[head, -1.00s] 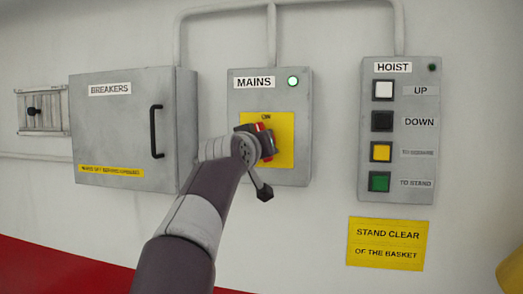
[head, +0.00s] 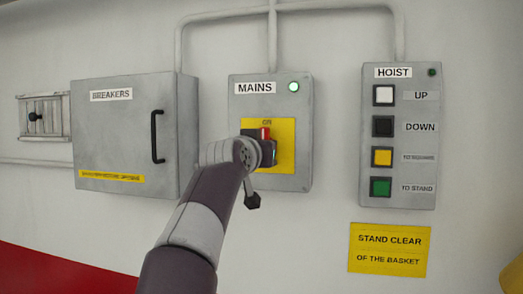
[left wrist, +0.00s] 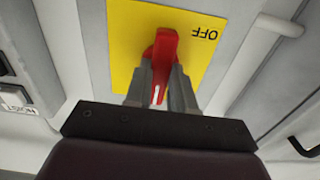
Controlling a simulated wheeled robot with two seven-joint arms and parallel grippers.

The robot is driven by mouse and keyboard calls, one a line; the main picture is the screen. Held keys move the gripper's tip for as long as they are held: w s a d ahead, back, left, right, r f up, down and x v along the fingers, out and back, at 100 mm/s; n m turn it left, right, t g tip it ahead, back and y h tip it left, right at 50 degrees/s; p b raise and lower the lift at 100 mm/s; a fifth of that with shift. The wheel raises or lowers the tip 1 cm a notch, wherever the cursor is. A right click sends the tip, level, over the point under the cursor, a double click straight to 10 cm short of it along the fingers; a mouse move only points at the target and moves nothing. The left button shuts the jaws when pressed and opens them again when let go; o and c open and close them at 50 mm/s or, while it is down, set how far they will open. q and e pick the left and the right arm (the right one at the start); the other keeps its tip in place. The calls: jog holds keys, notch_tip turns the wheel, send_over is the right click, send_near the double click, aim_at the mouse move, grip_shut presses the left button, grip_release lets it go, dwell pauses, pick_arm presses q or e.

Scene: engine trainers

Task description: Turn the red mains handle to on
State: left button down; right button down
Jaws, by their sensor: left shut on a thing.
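The grey mains box (head: 300,180) has a yellow plate (head: 286,130) with an ON label at its top. The red mains handle (head: 265,132) stands upright on the plate, pointing to ON. In the left wrist view, which is upside down, the red handle (left wrist: 166,42) has its white mark between the fingers, and the OFF label (left wrist: 204,33) lies off to its side. My left gripper (left wrist: 161,72) is shut on the handle; in the head view, my left gripper (head: 266,148) partly hides it. The mains lamp (head: 294,87) glows green. My right gripper is not in view.
The closed breakers box (head: 122,135) with a black door handle (head: 157,133) is on the left. The hoist box (head: 400,205) with several buttons is on the right, above a yellow warning sign (head: 389,250). Bare wall separates the boxes.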

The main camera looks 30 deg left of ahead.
pick_arm(q)
jog(key=shift+s+r, duration=0.2)
jog(key=shift+r, duration=0.15)
jog(key=c, duration=1.1)
grip_release()
jog(key=shift+o, duration=0.7)
jog(key=shift+f, duration=0.15)
jog(key=b+v, duration=0.6)
jog(key=v, duration=0.6)
jog(key=shift+s, duration=0.35)
jog(key=shift+d, duration=0.1)
